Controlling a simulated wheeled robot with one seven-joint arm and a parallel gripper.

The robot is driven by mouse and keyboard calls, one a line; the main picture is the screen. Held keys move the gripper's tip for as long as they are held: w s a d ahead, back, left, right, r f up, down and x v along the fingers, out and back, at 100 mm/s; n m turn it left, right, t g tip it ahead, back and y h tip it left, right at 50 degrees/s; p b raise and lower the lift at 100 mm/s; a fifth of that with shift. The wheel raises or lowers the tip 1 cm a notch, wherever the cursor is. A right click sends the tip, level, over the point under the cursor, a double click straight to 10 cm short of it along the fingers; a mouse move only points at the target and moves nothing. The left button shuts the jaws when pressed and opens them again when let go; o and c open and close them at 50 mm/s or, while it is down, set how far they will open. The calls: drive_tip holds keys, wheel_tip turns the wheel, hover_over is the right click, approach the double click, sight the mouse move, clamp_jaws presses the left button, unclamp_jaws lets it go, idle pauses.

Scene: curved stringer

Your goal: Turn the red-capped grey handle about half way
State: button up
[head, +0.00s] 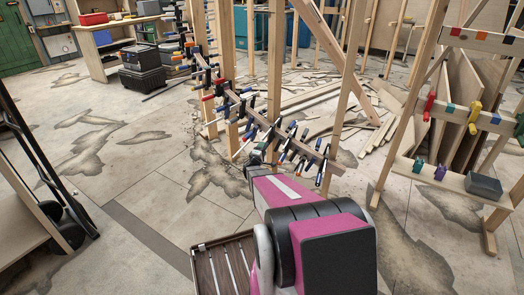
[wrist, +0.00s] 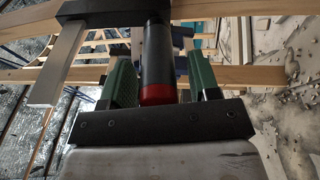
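The red-capped handle (wrist: 156,55) fills the centre of the wrist view. It is a dark grey cylinder, its red end cap toward my gripper's palm. My gripper (wrist: 165,82) is open, with green-padded fingers on either side of the handle. The left finger looks very near the handle; a gap shows at the right finger. I cannot tell whether either touches. A dark clamp with a pale metal bar (wrist: 58,62) sits beside the handle at upper left. In the head view, my gripper (head: 262,148) is at the curved wooden stringer (head: 228,95) with several clamps; the handle cannot be picked out there.
Wooden posts (head: 275,60) stand around the stringer. Other clamps (head: 296,145) crowd close to my gripper's right. A wooden rack (head: 455,115) with coloured clamps stands at right. Loose boards (head: 310,100) lie behind. The floor at left (head: 130,150) is largely clear.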

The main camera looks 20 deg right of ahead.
drive_tip(key=v, duration=1)
drive_tip(key=shift+s+a, duration=0.25)
drive_tip(key=shift+a, duration=0.05)
drive_tip(key=v, duration=0.3)
drive_tip(key=shift+w+a, duration=0.1)
drive_tip(key=shift+a, duration=0.1)
idle(0.4)
